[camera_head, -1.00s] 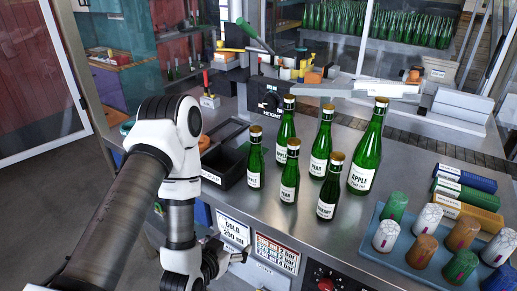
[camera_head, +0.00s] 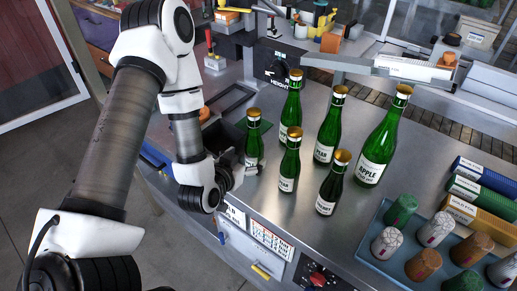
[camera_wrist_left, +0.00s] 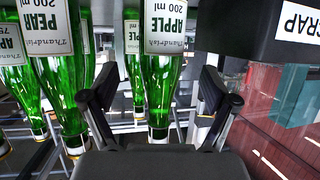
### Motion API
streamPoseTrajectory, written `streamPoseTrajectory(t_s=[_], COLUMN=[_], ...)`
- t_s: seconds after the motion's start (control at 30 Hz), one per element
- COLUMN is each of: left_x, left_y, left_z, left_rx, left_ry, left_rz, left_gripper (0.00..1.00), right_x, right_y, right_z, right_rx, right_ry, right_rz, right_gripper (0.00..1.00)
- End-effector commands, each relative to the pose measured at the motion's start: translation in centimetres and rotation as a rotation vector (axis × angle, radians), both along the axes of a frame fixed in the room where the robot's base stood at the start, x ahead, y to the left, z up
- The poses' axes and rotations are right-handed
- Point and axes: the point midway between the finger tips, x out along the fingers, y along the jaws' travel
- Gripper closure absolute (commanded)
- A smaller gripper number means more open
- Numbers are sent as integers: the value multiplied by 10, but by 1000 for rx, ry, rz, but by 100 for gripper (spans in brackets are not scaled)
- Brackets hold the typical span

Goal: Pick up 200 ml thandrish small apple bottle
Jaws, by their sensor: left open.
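The small green 200 ml Thandrish apple bottle (camera_head: 253,137) stands upright at the left of the bottle group. Its gold cap shows, and my gripper partly hides its lower part. In the left wrist view, which is upside down, its "APPLE 200 ml" label (camera_wrist_left: 165,25) is readable. My left gripper (camera_head: 247,170) is beside the bottle, low over the table edge. In the wrist view the fingers (camera_wrist_left: 160,88) are spread apart, with the bottle lying between them in the picture; contact is not visible. My right gripper is out of view.
Close by stand pear bottles (camera_head: 289,170) (camera_head: 328,130), other green bottles (camera_head: 291,105) (camera_head: 332,188) and a large apple bottle (camera_head: 382,145). A black scrap bin (camera_wrist_left: 245,28) is next to the small bottle. A blue tray (camera_head: 385,262) with foil capsules is at right.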

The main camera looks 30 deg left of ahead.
Motion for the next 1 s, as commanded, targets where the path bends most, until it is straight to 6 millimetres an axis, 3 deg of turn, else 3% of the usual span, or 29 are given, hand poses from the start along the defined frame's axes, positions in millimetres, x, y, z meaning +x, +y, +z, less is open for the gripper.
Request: streamPoseTrajectory(t_s=[0.03, 0.13, 0.33, 0.47, 0.7, 0.77, 0.93, 0.97, 1.0], left_x=[4, 9, 34, 53, 58, 58, 57, 57, 57], left_y=[1, 1, 4, 7, 7, 7, 7, 7, 7], left_z=[-11, -9, -8, -19, -24, -24, -24, -24, -24], left_rx=[-1, -2, 2, 1, -2, -2, -2, -2, -2], left_ry=[-5, -2, 0, 0, 2, 2, 2, 2, 2], left_rz=[2, 1, -2, -2, -1, -1, -1, -1, -1], left_gripper=[14, 14, 14, 14, 14, 31, 91, 100, 100], right_x=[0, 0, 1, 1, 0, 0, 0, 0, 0], right_y=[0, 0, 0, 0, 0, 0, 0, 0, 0], right_z=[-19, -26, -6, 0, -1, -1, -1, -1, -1], right_rx=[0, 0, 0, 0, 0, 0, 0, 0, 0], right_ry=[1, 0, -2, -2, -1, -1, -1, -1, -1], right_rz=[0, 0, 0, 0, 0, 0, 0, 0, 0], right_gripper=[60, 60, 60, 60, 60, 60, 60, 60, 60])
